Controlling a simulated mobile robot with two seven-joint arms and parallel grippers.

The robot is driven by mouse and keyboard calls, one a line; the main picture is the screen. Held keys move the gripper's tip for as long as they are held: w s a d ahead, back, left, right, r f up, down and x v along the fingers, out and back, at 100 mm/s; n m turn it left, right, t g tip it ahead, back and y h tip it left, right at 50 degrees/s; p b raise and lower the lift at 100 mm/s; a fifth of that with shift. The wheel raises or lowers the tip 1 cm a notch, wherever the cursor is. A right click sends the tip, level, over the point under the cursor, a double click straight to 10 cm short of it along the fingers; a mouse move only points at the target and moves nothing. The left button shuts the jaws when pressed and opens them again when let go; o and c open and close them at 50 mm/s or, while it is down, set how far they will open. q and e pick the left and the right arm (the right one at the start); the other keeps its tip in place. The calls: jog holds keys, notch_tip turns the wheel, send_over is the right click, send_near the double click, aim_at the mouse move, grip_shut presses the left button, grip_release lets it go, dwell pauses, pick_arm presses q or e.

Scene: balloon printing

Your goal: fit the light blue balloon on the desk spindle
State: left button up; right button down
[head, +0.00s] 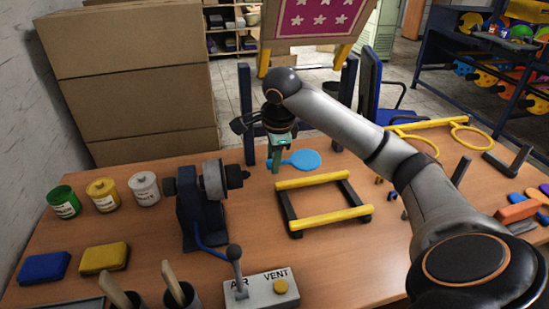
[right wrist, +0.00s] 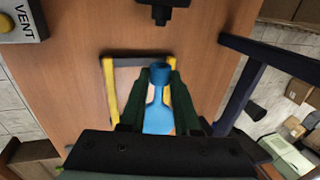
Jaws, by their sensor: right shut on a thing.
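The light blue balloon (head: 305,160) is flat, with a round body and a narrow neck. It also shows in the right wrist view (right wrist: 158,121), its darker blue mouth sticking out past the fingertips. My right gripper (head: 277,158) is shut on the balloon's neck and holds it above the desk (head: 150,240). The desk spindle (head: 236,176) is the dark tip on the right side of a grey and navy stand. It is apart from the balloon, to the left of and nearer than the mouth in the head view. My left gripper is out of view.
A yellow-and-black frame (head: 325,219) lies right of the spindle stand. Paint jars (head: 103,192) and pads stand at left. A control box with a lever and yellow button (head: 281,286) is at the front. A dark blue post (head: 246,110) rises behind the desk.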

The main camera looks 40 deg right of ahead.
notch_tip(320, 180, down, 2)
jog(key=shift+w+a+f+b, duration=0.1)
jog(key=shift+f+b, duration=0.1)
jog(key=shift+b, duration=0.85)
jog(key=a+p, duration=0.1)
jog(key=w+p, duration=0.1)
jog(key=p, duration=0.1)
jog(key=a+p, duration=0.1)
jog(key=shift+w+a+r, duration=0.25)
jog(key=shift+w+a, duration=0.05)
jog(key=shift+a, duration=0.05)
jog(key=shift+p, duration=0.35)
jog(key=shift+p, duration=0.5)
jog(key=shift+w+a, duration=0.3)
jog(key=shift+a, duration=0.3)
